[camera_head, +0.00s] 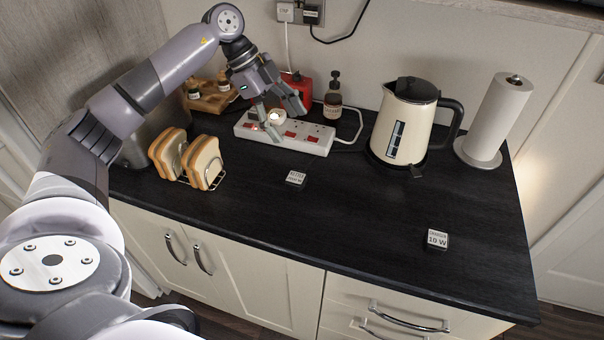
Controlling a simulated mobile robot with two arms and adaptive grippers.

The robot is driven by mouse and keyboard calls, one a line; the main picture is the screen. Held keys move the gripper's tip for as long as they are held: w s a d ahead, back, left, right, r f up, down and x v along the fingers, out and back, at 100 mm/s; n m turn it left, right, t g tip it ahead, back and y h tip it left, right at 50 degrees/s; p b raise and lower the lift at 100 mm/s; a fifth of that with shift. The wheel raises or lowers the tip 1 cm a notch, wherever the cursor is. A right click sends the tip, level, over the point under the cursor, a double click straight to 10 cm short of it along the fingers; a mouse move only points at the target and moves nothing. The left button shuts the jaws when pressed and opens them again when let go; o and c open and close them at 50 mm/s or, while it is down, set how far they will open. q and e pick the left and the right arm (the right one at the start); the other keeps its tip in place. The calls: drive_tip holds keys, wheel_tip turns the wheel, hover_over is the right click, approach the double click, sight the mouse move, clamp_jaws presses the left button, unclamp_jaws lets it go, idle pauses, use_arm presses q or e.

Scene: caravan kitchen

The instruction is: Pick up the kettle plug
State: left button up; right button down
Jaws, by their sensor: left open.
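My left gripper (284,122) reaches in from the left and is open above the white power strip (315,146). Its fingers are on either side of a small pale round object (275,115) that looks to be at the strip; I cannot tell whether they touch it. A small dark block (296,178) with a white label lies on the counter in front of the strip; its print is too small to read surely. Another block (437,239) is labelled 10 W. The cream kettle (404,125) with a black lid and handle stands on its base to the right. My right gripper is out of view.
A toast rack with bread (205,163) stands left of the strip. A red object (298,87) and a brown pump bottle (333,97) stand behind it. A paper towel roll (496,115) is at right. A black plug (313,14) sits in the wall socket. The front counter is mostly clear.

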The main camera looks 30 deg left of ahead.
use_arm(q)
drive_tip(key=s+a+r+n+y, duration=0.1)
drive_tip(key=a, duration=0.3)
drive_tip(key=p, duration=0.3)
hover_over(296, 177)
drive_tip(key=a, duration=0.3)
drive_tip(key=shift+g, duration=0.3)
wheel_tip(296, 177, down, 11)
drive_tip(key=shift+s+r, duration=0.1)
drive_tip(key=p+x, duration=0.1)
drive_tip(key=x, duration=0.1)
drive_tip(key=p+x, duration=0.1)
drive_tip(key=x, duration=0.2)
drive_tip(key=shift+s+d, duration=0.2)
drive_tip(key=shift+s, duration=0.05)
drive_tip(key=shift+f, duration=0.25)
drive_tip(key=shift+c, duration=0.4)
drive_tip(key=c, duration=1.2)
